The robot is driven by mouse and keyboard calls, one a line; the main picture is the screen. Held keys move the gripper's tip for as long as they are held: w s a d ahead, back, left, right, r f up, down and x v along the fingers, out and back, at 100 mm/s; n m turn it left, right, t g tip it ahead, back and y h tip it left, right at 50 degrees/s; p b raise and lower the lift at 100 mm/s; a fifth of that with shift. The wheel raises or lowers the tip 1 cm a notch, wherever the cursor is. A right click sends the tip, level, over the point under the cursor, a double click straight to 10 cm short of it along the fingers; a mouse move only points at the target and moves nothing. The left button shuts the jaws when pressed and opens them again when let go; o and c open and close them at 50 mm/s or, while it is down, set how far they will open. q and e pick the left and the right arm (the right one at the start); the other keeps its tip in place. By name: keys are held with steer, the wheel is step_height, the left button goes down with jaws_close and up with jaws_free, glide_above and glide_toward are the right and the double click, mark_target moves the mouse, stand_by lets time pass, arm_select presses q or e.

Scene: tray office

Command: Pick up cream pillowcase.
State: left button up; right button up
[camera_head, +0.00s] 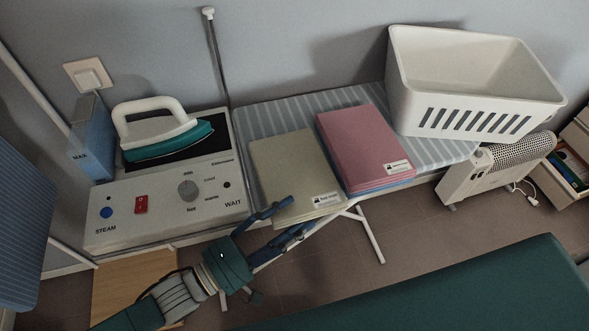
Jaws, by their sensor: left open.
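The cream pillowcase (289,168) lies folded flat on the striped ironing board (285,112), with a white label near its front right corner. My left gripper (290,217) is open at the front edge of the cream pillowcase. One finger shows beside its front left corner and the other lower, by the board's front edge. I cannot tell whether either finger touches the cloth. My right gripper is not in view.
A folded pink stack (362,142) with a blue layer beneath lies just right of the cream pillowcase. The steam station (165,205) with a green iron (168,140) stands left. A white basket (455,115) is at the right end, above a heater (490,170).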

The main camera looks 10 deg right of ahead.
mark_target(311, 204)
arm_select(q)
steer(key=shift+w+d, duration=0.15)
steer(key=shift+d, duration=0.15)
steer(key=shift+w+d, duration=0.2)
steer(key=shift+d, duration=0.05)
steer(key=x, duration=0.1)
steer(key=p+x, duration=0.1)
steer(key=x, duration=0.1)
steer(key=shift+w+d+r+p, duration=0.1)
steer(key=shift+w+d+p, duration=0.1)
steer(key=shift+w+p, duration=0.15)
steer(key=shift+w+d, duration=0.15)
steer(key=shift+d, duration=0.25)
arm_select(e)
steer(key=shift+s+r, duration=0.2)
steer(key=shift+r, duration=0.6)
arm_select(q)
steer(key=shift+a, duration=0.1)
jaws_close()
